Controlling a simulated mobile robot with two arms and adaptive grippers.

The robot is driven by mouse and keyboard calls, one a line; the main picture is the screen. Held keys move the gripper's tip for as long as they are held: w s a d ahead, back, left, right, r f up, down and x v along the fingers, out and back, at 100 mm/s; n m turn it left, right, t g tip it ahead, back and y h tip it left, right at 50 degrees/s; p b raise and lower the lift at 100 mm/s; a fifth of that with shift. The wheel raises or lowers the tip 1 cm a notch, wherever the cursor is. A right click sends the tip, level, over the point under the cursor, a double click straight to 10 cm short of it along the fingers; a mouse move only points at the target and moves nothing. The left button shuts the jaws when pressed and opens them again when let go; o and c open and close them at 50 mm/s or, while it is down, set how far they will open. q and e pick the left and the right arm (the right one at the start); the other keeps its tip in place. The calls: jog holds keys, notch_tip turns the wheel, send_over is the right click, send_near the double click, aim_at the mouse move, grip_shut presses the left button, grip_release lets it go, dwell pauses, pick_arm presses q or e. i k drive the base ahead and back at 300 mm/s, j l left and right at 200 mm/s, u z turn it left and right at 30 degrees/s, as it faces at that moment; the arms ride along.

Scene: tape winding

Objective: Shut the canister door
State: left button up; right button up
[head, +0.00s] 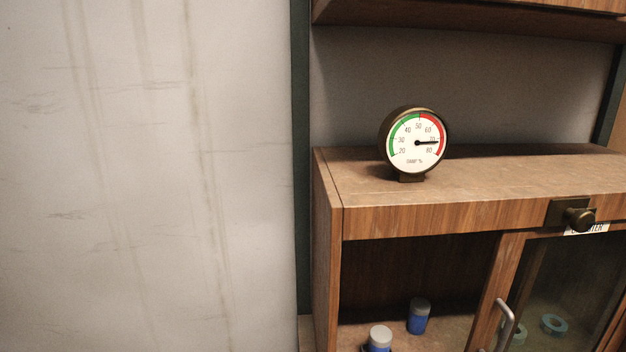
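The wooden cabinet (330,230) stands at the right of the head view. Its left compartment is uncovered, and two blue canisters with pale caps show inside: one at the front (379,338), cut by the lower edge, and one farther back (418,318). A wood-framed glass door (505,262) with a metal handle (506,322) is to the right of this opening. Its lower part is out of view. I cannot tell whether it slides or swings, or whether it is the canister door. Neither gripper is in view.
A round gauge (416,143) stands on the cabinet top, its needle near 70. A dark knob (579,218) on the front edge partly hides a white label (597,229). Teal rings (554,324) show through the glass. A shelf (450,18) overhangs; a bare wall (140,180) is left.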

aim_at(510, 245)
jog(key=z, duration=1.5)
